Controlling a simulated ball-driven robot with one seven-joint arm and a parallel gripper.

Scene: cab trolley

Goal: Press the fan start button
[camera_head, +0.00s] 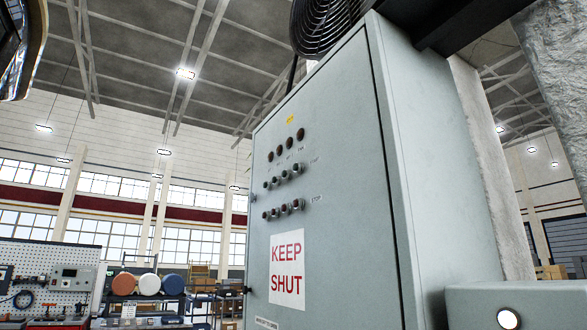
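A tall grey control cabinet (345,230) stands right of centre with its door facing me at an angle. The door carries several dark round lamps (289,146) in a top row. Below them is a middle row of small round buttons (285,177). A lower row of reddish buttons (284,210) sits under that, above a KEEP SHUT sign (287,269). The small labels are too blurred to tell which button starts the fan. A black caged fan (324,24) is above the cabinet, partly cut off. My gripper is not in view.
A grey box with a round white light (507,319) juts in at the lower right. A pegboard workbench (55,280) and shelving with orange and white drums (148,284) stand far left. A dark, gold-edged object (22,50) hangs at the top left.

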